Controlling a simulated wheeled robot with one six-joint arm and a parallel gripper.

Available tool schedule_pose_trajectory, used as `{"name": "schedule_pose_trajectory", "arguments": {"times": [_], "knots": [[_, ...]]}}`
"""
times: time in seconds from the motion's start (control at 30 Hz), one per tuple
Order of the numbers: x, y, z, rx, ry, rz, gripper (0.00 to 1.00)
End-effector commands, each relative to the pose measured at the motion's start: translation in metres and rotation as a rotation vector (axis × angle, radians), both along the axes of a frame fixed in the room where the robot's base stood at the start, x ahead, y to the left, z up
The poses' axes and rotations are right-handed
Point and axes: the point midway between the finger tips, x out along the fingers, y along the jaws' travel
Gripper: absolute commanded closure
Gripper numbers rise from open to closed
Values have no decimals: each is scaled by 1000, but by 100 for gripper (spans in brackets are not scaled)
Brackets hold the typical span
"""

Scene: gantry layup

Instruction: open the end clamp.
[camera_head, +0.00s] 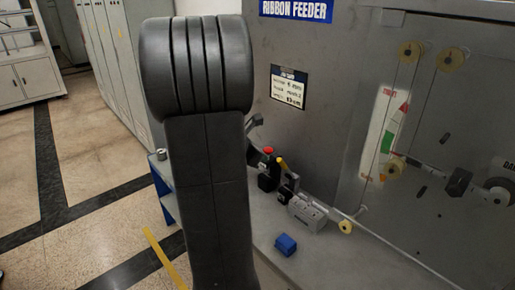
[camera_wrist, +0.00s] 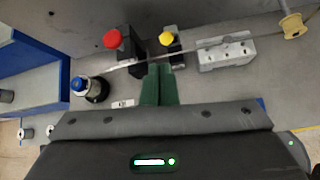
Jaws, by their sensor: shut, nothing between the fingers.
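My gripper (camera_wrist: 160,70) shows in the wrist view as two green fingers side by side, shut and empty. Their tips lie just below a black block with a red knob (camera_wrist: 112,39) and a smaller black block with a yellow handle (camera_wrist: 166,38). I cannot tell for certain which of these is the end clamp. A thin ribbon (camera_wrist: 205,43) runs across both blocks. My arm hides the gripper there.
A grey metal block (camera_wrist: 227,54) sits right of the yellow handle. A blue-topped black cylinder (camera_wrist: 90,88) stands at left. Yellow rollers (camera_head: 411,50) are on the grey panel (camera_head: 330,50).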

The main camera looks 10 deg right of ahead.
Motion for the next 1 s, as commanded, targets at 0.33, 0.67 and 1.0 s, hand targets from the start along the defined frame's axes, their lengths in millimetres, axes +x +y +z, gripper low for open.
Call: {"name": "schedule_pose_trajectory", "arguments": {"times": [0.33,0.67,1.0], "knots": [[-7,8,35,2,2,3,100],[-8,8,34,1,3,2,100],[-2,1,-2,1,9,0,100]]}}
